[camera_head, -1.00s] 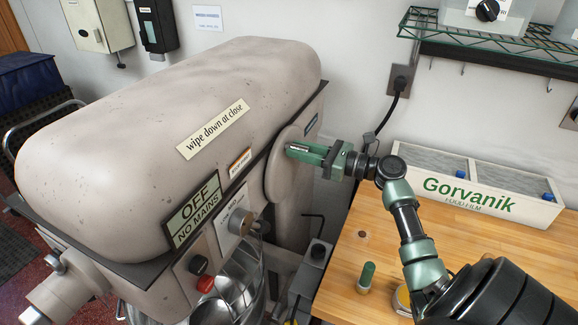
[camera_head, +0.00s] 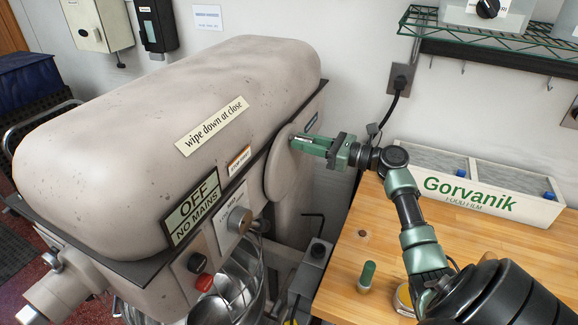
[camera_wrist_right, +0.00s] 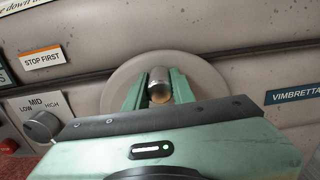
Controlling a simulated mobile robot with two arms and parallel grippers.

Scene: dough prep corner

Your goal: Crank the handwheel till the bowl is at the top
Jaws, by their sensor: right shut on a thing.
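The handwheel (camera_head: 279,180) is a round beige disc on the right end of the big mixer. Its small metal crank handle (camera_wrist_right: 159,82) stands out from the disc face, near the upper part in the head view. My right gripper (camera_head: 298,144) has its green fingers on either side of this handle, shut on it; they also show in the right wrist view (camera_wrist_right: 159,92). The steel bowl (camera_head: 240,282) sits under the mixer head at the bottom of the head view, partly hidden by the mixer body. My left gripper is out of view.
The mixer (camera_head: 130,150) fills the left side. A wooden worktop (camera_head: 400,245) lies to the right, with a Gorvanik film box (camera_head: 470,195) and a small green-topped object (camera_head: 367,275). A wire shelf (camera_head: 480,40) hangs above at the back right.

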